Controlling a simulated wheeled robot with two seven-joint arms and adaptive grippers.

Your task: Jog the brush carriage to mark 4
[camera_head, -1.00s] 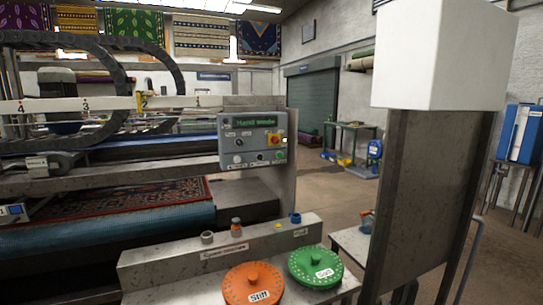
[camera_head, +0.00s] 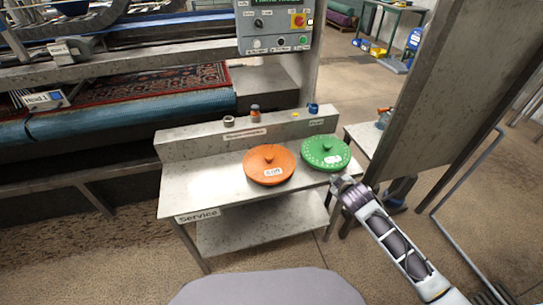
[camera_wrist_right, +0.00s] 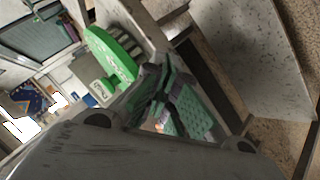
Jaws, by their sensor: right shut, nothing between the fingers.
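The grey control panel (camera_head: 275,28) is at the top of the head view, its green display cut off by the upper edge. It carries a red stop button on yellow (camera_head: 298,20), a white button (camera_head: 256,43), a dark one (camera_head: 280,41) and a green one (camera_head: 303,40). The numbered scale and mark 4 are out of view, and I cannot make out the brush carriage. My right gripper (camera_head: 339,183) is shut and empty, just in front of the green disc (camera_head: 325,153), well below the panel. Its fingers (camera_wrist_right: 165,97) show in the right wrist view. My left gripper is not in view.
A metal service stand (camera_head: 208,192) holds the green disc and an orange disc (camera_head: 269,165), with small knobs on its back ledge. A rug (camera_head: 150,85) lies on the machine at left. A grey upright post (camera_head: 450,90) stands right of the stand.

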